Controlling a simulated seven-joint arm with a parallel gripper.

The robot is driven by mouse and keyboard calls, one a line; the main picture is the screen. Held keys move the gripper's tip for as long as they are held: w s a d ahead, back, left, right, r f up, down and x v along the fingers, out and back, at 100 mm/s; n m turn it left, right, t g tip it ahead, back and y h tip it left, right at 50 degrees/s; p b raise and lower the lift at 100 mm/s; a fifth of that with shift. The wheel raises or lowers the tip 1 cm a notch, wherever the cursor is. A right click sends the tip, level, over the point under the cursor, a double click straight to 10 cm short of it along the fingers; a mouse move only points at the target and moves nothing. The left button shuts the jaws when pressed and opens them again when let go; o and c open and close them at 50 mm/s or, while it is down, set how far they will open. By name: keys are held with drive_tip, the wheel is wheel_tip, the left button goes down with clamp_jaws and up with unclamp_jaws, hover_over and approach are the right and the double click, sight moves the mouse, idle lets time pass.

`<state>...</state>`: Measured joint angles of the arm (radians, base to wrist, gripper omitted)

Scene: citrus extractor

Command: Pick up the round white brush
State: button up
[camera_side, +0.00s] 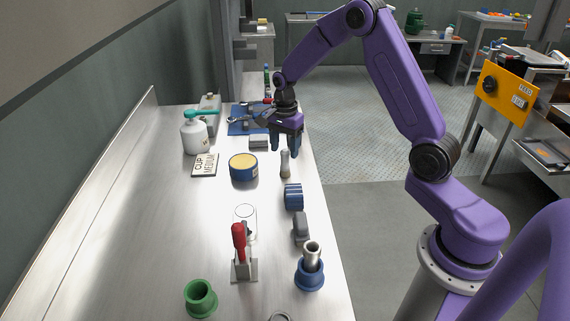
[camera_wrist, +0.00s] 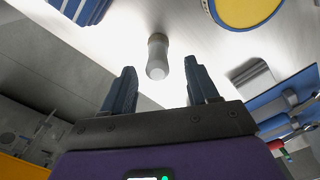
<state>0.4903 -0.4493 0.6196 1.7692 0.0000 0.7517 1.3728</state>
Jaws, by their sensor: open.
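A small pale grey-white upright piece with a rounded end, which looks like the round white brush (camera_side: 285,164), stands on the steel bench near its right edge. In the wrist view the brush (camera_wrist: 157,56) appears just beyond the fingertips, roughly centred between them. My gripper (camera_side: 286,152) hangs fingers-down just behind and above the brush in the side view. Its two dark blue fingers are apart with nothing between them, also in the wrist view (camera_wrist: 160,70). I cannot tell the exact height gap between fingertips and brush.
A blue tin with a yellow top (camera_side: 243,174) stands left of the brush. A blue ribbed part (camera_side: 293,197) lies in front of it. A small grey block (camera_side: 258,142) and a blue mat (camera_side: 238,127) with tools are behind. A white bottle (camera_side: 194,138) stands farther left.

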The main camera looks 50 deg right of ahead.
sight(285, 158)
drive_tip(key=shift+s+f, duration=0.15)
drive_tip(key=shift+f, duration=2.15)
clamp_jaws()
drive_tip(key=shift+r, duration=0.15)
drive_tip(key=shift+r, duration=0.6)
drive_tip(key=s+a+r, duration=0.2)
drive_tip(key=s+r, duration=0.9)
drive_tip(key=s, duration=0.3)
drive_tip(key=shift+r, duration=0.3)
